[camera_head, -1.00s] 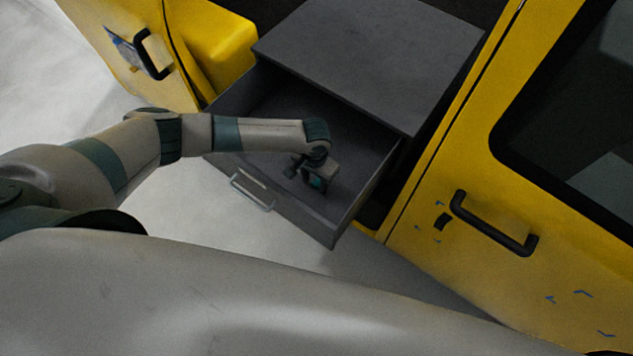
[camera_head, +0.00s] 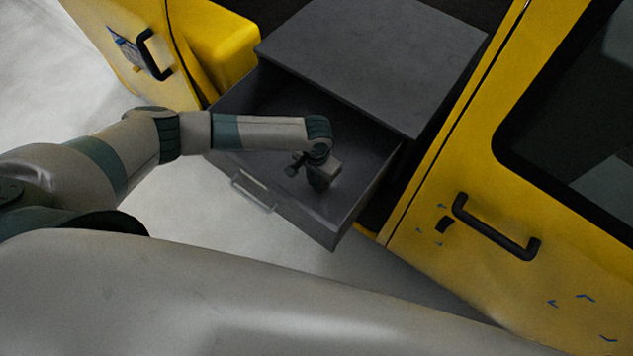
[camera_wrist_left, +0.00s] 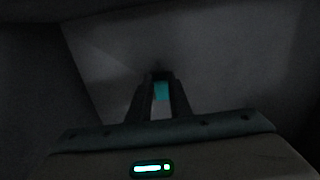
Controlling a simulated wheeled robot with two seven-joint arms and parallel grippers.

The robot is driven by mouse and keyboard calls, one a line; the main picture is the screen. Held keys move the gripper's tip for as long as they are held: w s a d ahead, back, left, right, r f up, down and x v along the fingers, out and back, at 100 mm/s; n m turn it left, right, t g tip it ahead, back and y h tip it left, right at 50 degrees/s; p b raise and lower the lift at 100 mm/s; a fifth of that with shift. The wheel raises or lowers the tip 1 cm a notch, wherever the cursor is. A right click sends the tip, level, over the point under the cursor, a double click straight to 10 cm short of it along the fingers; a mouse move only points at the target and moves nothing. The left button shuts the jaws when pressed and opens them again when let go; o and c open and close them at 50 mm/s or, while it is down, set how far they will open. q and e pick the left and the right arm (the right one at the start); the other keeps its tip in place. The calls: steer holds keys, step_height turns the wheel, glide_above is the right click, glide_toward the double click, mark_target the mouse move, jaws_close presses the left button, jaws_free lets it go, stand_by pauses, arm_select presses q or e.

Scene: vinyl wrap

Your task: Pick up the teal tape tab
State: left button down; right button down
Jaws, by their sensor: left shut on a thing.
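The teal tape tab (camera_wrist_left: 161,91) shows in the left wrist view as a small teal patch between the two fingers. My left gripper (camera_wrist_left: 160,82) is shut on it, down inside the open drawer. In the head view my left gripper (camera_head: 321,184) is over the drawer floor, and the tab is hidden there. I cannot tell whether the tab touches the drawer floor. My right gripper is in neither view.
The dark grey drawer (camera_head: 290,222) is pulled out of a grey cabinet (camera_head: 375,55); its walls surround my left gripper. A yellow door with a black handle (camera_head: 495,228) stands at the right. Another yellow panel with a handle (camera_head: 153,55) is at the upper left.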

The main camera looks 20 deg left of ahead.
arm_select(q)
step_height(320, 180, up, 9)
steer(key=shift+f+b, duration=0.15)
steer(key=shift+b, duration=0.7)
step_height(320, 180, up, 11)
steer(key=n+b, duration=0.2)
steer(key=b, duration=0.1)
glide_above(316, 186)
steer(key=w+a, duration=0.3)
steer(key=w, duration=0.3)
steer(key=a+r+n+b, duration=0.2)
steer(key=a+r, duration=0.1)
steer(key=r, duration=1.1)
steer(key=shift+s+a, duration=0.2)
steer(key=shift+a, duration=0.15)
steer(key=shift+s, duration=0.1)
